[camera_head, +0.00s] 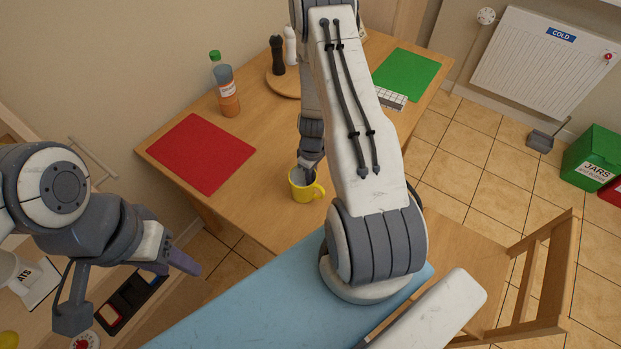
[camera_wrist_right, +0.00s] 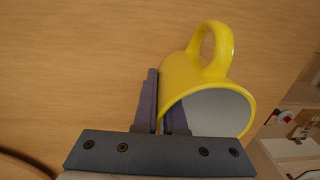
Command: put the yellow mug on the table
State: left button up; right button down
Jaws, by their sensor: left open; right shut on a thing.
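The yellow mug (camera_head: 302,193) is upright at the wooden table (camera_head: 265,205), near its front edge, handle to the right. I cannot tell whether its base touches the tabletop. My right gripper (camera_head: 308,171) comes down from above and is shut on the mug's wall. In the right wrist view the mug (camera_wrist_right: 181,78) shows its pale inside and its handle, with one finger of the gripper (camera_wrist_right: 163,115) inside the rim and one outside. My left gripper (camera_head: 185,262) is open and empty, left of the table over a lower surface.
On the table are a red mat (camera_head: 202,152), a bottle (camera_head: 228,92), a round board (camera_head: 283,84) with dark and white mills, and a green mat (camera_head: 405,73). A chair (camera_head: 540,285) stands at right. Tabletop between red mat and mug is clear.

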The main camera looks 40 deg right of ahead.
jog(key=shift+f+b, duration=0.2)
jog(key=shift+b, duration=0.1)
jog(key=c, duration=1)
grip_release()
jog(key=shift+r, duration=0.1)
jog(key=shift+r+p, duration=0.3)
jog(key=shift+p, duration=0.1)
notch_tip(320, 180, up, 3)
jog(key=shift+f+p, duration=0.1)
jog(key=shift+p, duration=0.35)
jog(key=r, duration=0.4)
jog(key=r+b, duration=0.1)
jog(key=r, duration=0.4)
jog(key=shift+w+d, duration=0.1)
jog(key=shift+d, duration=0.1)
